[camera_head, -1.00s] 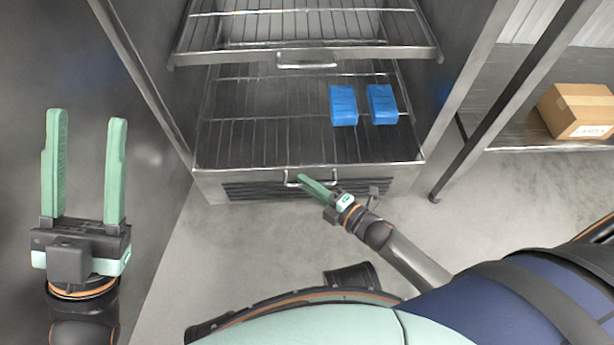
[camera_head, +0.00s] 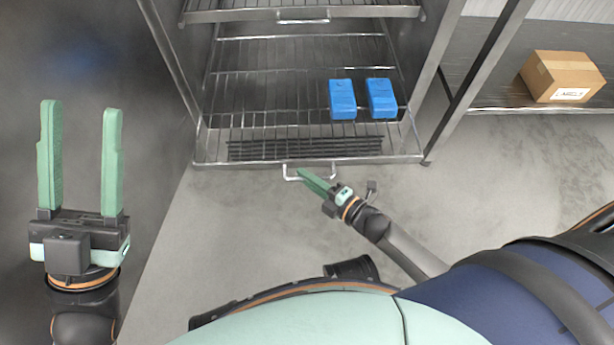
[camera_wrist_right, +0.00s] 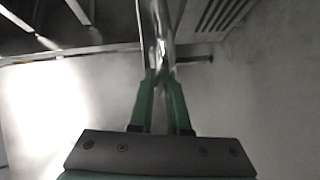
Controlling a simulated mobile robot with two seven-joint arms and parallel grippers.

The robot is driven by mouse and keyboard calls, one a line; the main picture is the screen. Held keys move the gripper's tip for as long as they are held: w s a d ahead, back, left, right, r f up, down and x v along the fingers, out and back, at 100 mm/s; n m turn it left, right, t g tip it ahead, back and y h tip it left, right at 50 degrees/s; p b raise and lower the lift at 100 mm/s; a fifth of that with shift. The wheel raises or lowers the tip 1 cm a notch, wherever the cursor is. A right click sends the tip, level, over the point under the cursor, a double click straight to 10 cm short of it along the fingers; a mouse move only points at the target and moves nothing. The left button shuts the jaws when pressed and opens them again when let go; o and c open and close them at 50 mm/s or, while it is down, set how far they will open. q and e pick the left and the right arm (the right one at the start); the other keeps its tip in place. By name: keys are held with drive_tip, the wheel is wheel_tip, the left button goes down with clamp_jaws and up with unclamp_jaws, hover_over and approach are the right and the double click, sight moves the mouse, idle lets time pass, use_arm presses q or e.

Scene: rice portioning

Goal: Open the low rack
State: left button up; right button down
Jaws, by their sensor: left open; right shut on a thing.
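The low rack (camera_head: 270,120) is a wire shelf near the floor, slid partly out of the steel cabinet. Its front edge is in front of the cabinet's dark grille, which shows through the wires. Two blue packs (camera_head: 342,99) (camera_head: 382,98) lie on its right side. Its metal handle (camera_head: 292,174) is at the middle of the front edge. My right gripper (camera_head: 306,174) is shut on this handle; in the right wrist view the shiny bar (camera_wrist_right: 160,40) runs between the green fingers (camera_wrist_right: 160,92). My left gripper (camera_head: 80,160) is open and empty at the left.
An upper rack (camera_head: 350,12) with its own handle (camera_head: 302,18) sits above. A steel wall (camera_head: 90,60) stands at the left. A side shelf (camera_head: 500,97) at the right holds a cardboard box (camera_head: 562,75). The floor (camera_head: 230,230) in front is clear.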

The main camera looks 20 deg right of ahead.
idle(0.4)
drive_tip(key=c, duration=0.9)
unclamp_jaws()
drive_tip(key=p+v, duration=0.3)
drive_tip(key=v, duration=0.9)
drive_tip(key=shift+s+d, duration=0.1)
drive_tip(key=shift+s, duration=0.2)
